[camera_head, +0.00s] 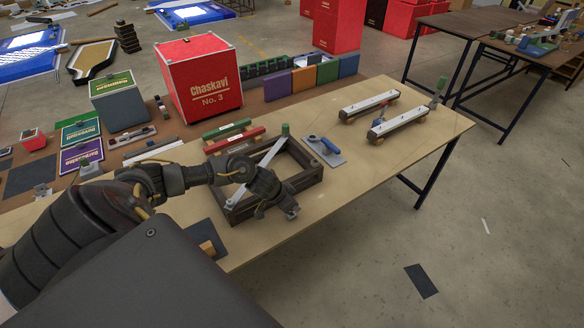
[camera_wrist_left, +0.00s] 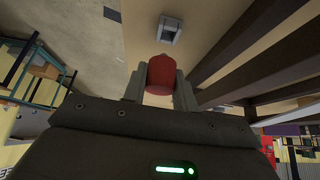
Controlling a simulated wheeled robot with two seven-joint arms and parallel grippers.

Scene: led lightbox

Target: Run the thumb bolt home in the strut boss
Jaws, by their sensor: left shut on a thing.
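In the left wrist view a red rounded piece (camera_wrist_left: 160,74), which looks like the thumb bolt, sits between the two fingers of my left gripper (camera_wrist_left: 160,88). The gripper is shut on it. Beyond it lies a grey square fitting with a dark recess (camera_wrist_left: 170,31), apart from the red piece; I cannot tell if it is the boss. In the head view my left gripper (camera_head: 288,209) is over the near right side of a dark wooden frame (camera_head: 240,213). A silver strut (camera_head: 268,154) slants across the frame. The gripper hides the bolt there. My right gripper is out of view.
Two long light bars (camera_head: 398,123) rest on blocks further right. Red and green bars (camera_head: 227,130) lie behind the frame, near a large red box (camera_head: 203,85). The table's front edge (camera_head: 340,199) is close to the gripper.

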